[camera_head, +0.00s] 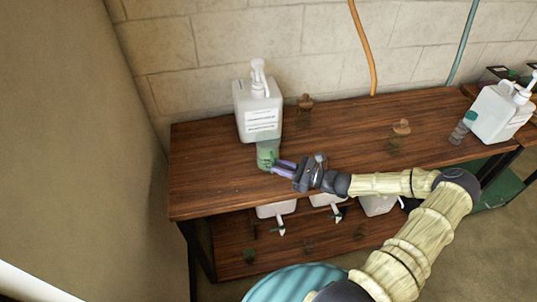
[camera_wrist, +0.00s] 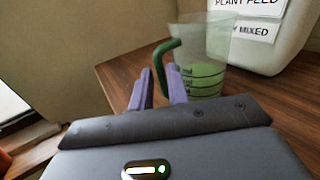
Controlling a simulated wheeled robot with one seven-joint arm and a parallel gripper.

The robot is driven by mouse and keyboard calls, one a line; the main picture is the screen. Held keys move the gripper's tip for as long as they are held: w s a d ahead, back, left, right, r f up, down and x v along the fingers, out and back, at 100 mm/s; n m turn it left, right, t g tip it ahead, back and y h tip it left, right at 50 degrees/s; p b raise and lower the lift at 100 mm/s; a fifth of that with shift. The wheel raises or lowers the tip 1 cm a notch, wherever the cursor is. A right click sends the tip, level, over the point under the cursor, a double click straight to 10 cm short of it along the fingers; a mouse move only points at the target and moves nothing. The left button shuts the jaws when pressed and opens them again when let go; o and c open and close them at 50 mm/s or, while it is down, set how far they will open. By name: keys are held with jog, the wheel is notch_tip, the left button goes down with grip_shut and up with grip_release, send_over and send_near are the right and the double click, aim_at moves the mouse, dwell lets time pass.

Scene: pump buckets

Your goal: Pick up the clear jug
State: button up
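The clear jug (camera_head: 266,153) stands upright on the wooden bench top, in front of a white pump bucket. My gripper (camera_head: 276,167) is low over the bench, at the jug's right side in the head view. In the wrist view my gripper (camera_wrist: 160,74) has its two purple fingers apart, with the handle between them. I see gaps beside the handle, so it does not look clamped.
The white pump bucket (camera_head: 257,108) stands close behind the jug. Another white bucket (camera_head: 500,112) stands at the right end. Small brown objects (camera_head: 401,128) sit along the bench top (camera_head: 345,120). More containers (camera_head: 277,209) are on the lower shelf.

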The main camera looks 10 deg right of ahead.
aim_at(269, 156)
jog(key=x, duration=0.3)
dwell(0.5)
grip_shut()
